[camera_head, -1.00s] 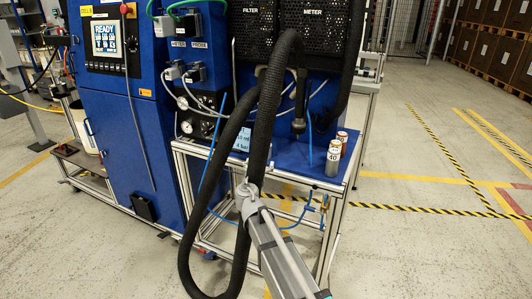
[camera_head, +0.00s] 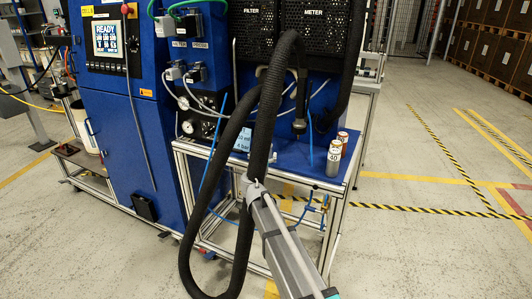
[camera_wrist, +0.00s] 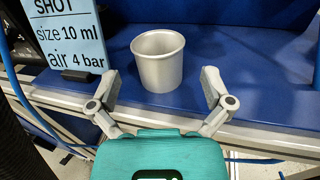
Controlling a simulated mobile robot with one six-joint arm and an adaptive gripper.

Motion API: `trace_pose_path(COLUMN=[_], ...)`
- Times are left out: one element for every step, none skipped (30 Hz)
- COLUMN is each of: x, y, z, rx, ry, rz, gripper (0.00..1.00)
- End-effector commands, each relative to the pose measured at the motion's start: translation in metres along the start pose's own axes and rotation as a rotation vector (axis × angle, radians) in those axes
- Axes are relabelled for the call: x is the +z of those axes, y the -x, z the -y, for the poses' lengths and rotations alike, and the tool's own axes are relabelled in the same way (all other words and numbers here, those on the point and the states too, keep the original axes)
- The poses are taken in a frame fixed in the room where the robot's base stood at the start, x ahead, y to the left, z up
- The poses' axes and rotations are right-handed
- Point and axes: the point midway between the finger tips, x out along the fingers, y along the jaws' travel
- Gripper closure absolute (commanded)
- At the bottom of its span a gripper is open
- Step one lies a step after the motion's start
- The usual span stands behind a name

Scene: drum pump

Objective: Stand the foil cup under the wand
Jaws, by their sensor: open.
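The foil cup (camera_wrist: 158,62) is a plain silver cup, upright on the blue bench top in the wrist view. My gripper (camera_wrist: 161,84) is open, with one finger to the left and one to the right of the cup's near side, not visibly touching it. The dark wand (camera_head: 299,117) hangs nozzle down over the bench in the head view. The cup and my fingers cannot be made out in the head view, behind the thick black hose and my arm.
The thick black hose (camera_head: 262,125) loops in front of the bench. A light blue shot sign (camera_wrist: 66,35) stands left of the cup. Two small cans (camera_head: 334,158) stand at the bench's right end. The blue bench top (camera_wrist: 265,80) right of the cup is clear.

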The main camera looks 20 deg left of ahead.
Motion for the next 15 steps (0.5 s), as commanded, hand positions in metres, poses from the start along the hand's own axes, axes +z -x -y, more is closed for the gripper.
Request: trace_pose_path(x=[0.001, 0.002, 0.003, 0.003, 0.004, 0.003, 0.003, 0.003, 0.003, 0.003, 0.003, 0.003, 0.003, 0.003, 0.003], y=[-0.008, -0.012, -0.017, -0.02, -0.024, -0.029, -0.032, -0.035, -0.037, -0.039, -0.041, -0.042, -0.043, -0.043, -0.043], z=[-0.001, -0.002, -0.002, -0.003, -0.003, -0.003, -0.003, -0.003, -0.003, -0.003, -0.002, -0.002, -0.002, -0.002, -0.002], rx=[-0.001, -0.001, -0.001, -0.001, -0.001, -0.001, -0.001, -0.001, 0.0, 0.0, 0.0, 0.0, 0.0, 0.0, 0.0], ry=[0.0, 0.0, 0.0, 0.0, 0.0, 0.0, 0.0, 0.0, 0.0, 0.0, 0.0, 0.0, 0.0, 0.0, 0.0], rz=[0.0, 0.0, 0.0, 0.0, 0.0, 0.0, 0.0, 0.0, 0.0, 0.0, 0.0, 0.0, 0.0, 0.0, 0.0], gripper=[0.0, 0.0, 0.0, 0.0, 0.0, 0.0, 0.0, 0.0, 0.0, 0.0, 0.0, 0.0, 0.0, 0.0, 0.0])
